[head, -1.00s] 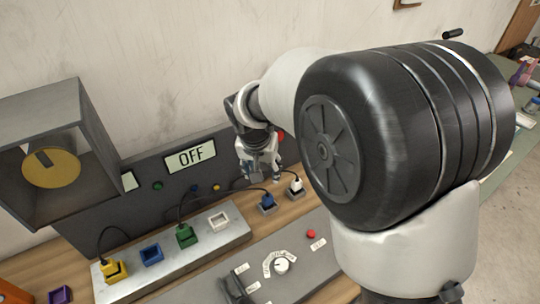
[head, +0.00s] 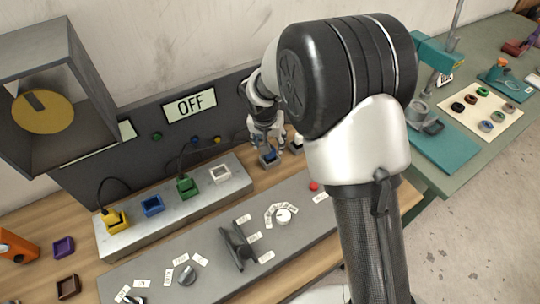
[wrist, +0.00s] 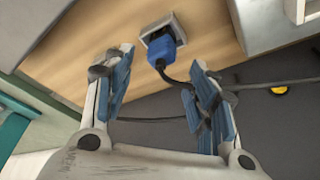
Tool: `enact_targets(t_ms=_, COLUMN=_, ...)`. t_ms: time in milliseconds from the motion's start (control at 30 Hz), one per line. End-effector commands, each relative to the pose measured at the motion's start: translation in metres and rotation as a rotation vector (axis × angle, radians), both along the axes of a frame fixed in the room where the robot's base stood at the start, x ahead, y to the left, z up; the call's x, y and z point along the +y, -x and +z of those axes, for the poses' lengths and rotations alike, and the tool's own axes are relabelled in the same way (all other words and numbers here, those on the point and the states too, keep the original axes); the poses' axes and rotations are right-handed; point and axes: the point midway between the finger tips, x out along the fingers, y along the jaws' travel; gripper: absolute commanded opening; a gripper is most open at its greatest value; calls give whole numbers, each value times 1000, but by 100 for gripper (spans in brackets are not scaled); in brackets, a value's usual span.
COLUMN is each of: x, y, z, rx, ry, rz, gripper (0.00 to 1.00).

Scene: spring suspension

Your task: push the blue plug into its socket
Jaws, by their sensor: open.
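The blue plug (head: 267,157) sits in a small grey holder (wrist: 161,27) on the wooden bench, right of the metal socket strip. In the wrist view the blue plug (wrist: 161,52) shows between and beyond my fingertips, its dark cable running to the right. My gripper (wrist: 161,60) is open, with blue-padded fingers on either side of the plug's line and nothing held. In the head view my gripper (head: 268,146) is just above the plug and partly hides it. The empty blue socket (head: 152,205) is on the strip, between the yellow and green ones.
The socket strip (head: 170,228) also carries a yellow plug (head: 116,220), a green plug (head: 187,186) and an empty white socket (head: 220,173). A white plug (head: 297,143) stands close right of the blue one. A grey control panel (head: 205,262) lies in front; a dark OFF panel stands behind.

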Motion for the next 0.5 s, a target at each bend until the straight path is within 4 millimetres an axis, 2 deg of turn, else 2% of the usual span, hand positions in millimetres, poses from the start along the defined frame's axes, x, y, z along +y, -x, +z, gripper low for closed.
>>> enact_targets(t_ms=100, x=-4, y=-5, z=-23, rx=3, ry=1, rz=-1, gripper=52)
enact_targets(t_ms=200, x=-4, y=-9, z=-33, rx=2, ry=1, rz=0, gripper=52)
enact_targets(t_ms=433, x=-4, y=-11, z=-34, rx=0, ry=0, rz=0, gripper=52)
enact_targets(t_ms=500, x=-4, y=-11, z=-34, rx=0, ry=0, rz=0, gripper=49)
